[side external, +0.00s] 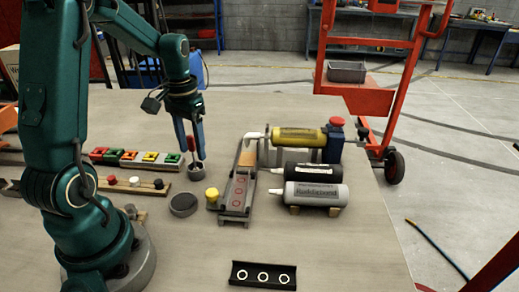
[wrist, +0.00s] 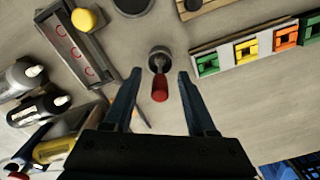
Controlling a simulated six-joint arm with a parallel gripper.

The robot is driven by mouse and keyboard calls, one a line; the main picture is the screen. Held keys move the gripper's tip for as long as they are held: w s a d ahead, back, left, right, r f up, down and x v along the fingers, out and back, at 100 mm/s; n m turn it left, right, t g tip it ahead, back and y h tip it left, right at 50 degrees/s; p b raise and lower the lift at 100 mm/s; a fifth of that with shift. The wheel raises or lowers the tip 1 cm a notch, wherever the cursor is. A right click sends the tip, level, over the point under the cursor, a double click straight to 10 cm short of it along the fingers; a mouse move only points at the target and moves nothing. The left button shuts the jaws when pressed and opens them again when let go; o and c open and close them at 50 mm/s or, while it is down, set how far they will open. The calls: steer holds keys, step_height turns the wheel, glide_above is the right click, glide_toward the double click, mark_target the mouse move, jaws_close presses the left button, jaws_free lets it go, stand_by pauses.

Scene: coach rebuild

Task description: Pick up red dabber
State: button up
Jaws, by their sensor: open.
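The red dabber (wrist: 160,88) has a red handle and stands in a small round grey holder (wrist: 159,56). In the wrist view its handle points toward my gripper (wrist: 158,76), between the two fingers but not touched by them. In the side view the dabber's red handle (side external: 191,143) shows by the blue fingers of my gripper (side external: 190,149), just above the grey holder (side external: 196,167). My gripper is open and points down, with clear gaps on both sides of the handle in the wrist view. The dabber's lower end is hidden inside the holder.
A grey tray with red rings (side external: 237,192), a yellow-capped item (side external: 212,195) and a round dark dish (side external: 184,204) stand close by. A rack of coloured blocks (side external: 137,159) lies left. Bottles (side external: 315,194) lie right. A black strip with white rings (side external: 262,276) is in front.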

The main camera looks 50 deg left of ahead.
steer(key=shift+f, duration=1.5)
jaws_close()
steer(key=shift+r, duration=0.1)
steer(key=shift+r, duration=0.6)
steer(key=s+a+r, duration=0.6)
steer(key=s+r, duration=0.3)
steer(key=s, duration=0.1)
steer(key=shift+r, duration=0.35)
